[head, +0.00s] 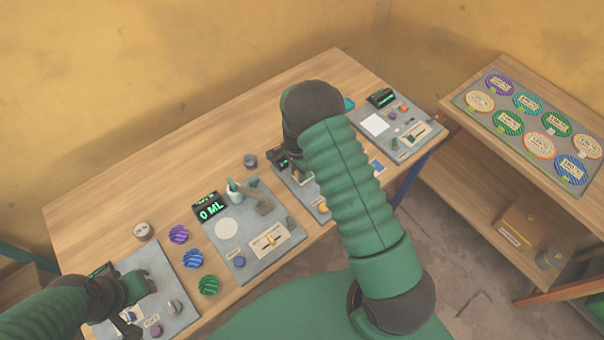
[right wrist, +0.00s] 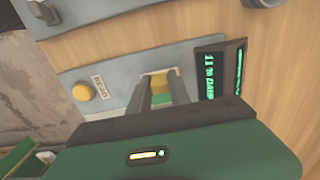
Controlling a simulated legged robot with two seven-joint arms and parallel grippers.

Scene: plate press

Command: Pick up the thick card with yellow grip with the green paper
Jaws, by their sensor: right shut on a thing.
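My right gripper (head: 292,164) reaches down over the middle-right grey station on the table, and its arm hides much of that station. In the right wrist view, the two fingers (right wrist: 163,93) are shut on the card with the yellow grip (right wrist: 158,76). A green patch, which looks like the green paper (right wrist: 162,98), shows between the fingers just below the yellow. I cannot tell whether the card is lifted off the station. My left gripper (head: 142,288) is over the far-left station; its jaw opening is not clear.
A display (right wrist: 220,72) and a yellow button (right wrist: 83,92) flank the right gripper. A station with a 0 ML display (head: 209,208) stands left of it. Purple, blue and green discs (head: 193,258) lie between stations. A side shelf (head: 462,95) holds several round plates.

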